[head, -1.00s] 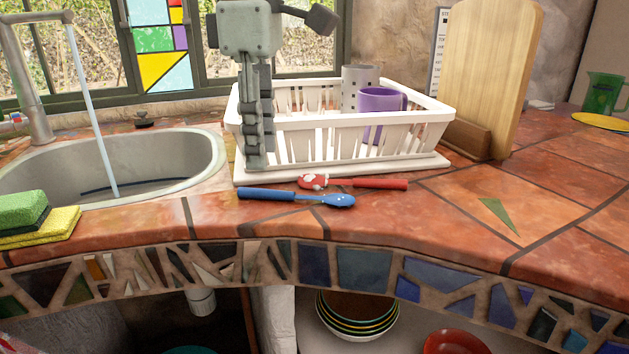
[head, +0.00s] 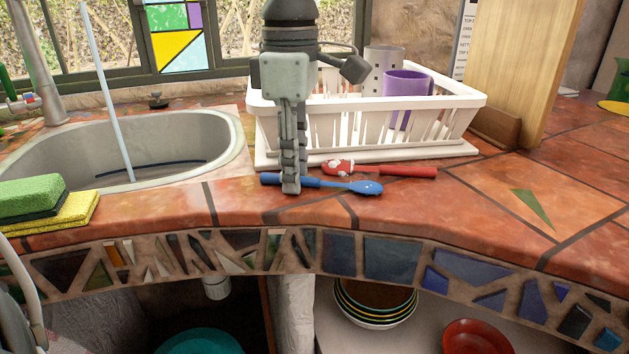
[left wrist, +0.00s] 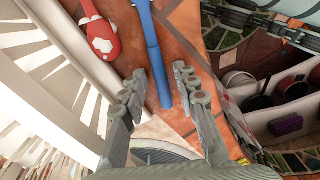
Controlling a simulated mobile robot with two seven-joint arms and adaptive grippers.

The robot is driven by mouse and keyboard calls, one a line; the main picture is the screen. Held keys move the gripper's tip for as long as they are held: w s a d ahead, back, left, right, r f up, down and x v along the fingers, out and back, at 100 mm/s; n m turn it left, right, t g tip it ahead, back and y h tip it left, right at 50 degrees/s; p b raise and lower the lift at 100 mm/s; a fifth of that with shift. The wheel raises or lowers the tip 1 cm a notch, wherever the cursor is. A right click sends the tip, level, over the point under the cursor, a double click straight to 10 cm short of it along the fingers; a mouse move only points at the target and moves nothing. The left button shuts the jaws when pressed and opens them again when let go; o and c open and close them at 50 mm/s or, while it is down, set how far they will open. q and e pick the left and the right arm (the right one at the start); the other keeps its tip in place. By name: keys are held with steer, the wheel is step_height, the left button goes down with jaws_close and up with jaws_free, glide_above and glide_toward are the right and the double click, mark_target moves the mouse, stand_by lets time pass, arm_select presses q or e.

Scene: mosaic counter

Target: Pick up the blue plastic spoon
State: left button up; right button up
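The blue plastic spoon (head: 352,187) lies on the tiled counter in front of the dish rack, its bowl to the right. In the head view my left gripper (head: 291,188) points down over its handle and hides part of it. In the left wrist view the fingers (left wrist: 157,82) are apart, one on each side of the blue handle (left wrist: 154,58), with gaps between. The gripper is open and holds nothing. The spoon's bowl is outside the wrist view. My right gripper is not in view.
A red spoon-like utensil (head: 405,171) with a white-patterned head lies just behind the blue spoon. The white dish rack (head: 440,115) with a purple mug (head: 407,88) stands behind both. The sink (head: 60,160) with running water and sponges (head: 70,210) are left. The counter's right side is mostly clear.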

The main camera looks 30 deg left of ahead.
arm_select(q)
jaws_close()
steer(key=shift+r, duration=0.1)
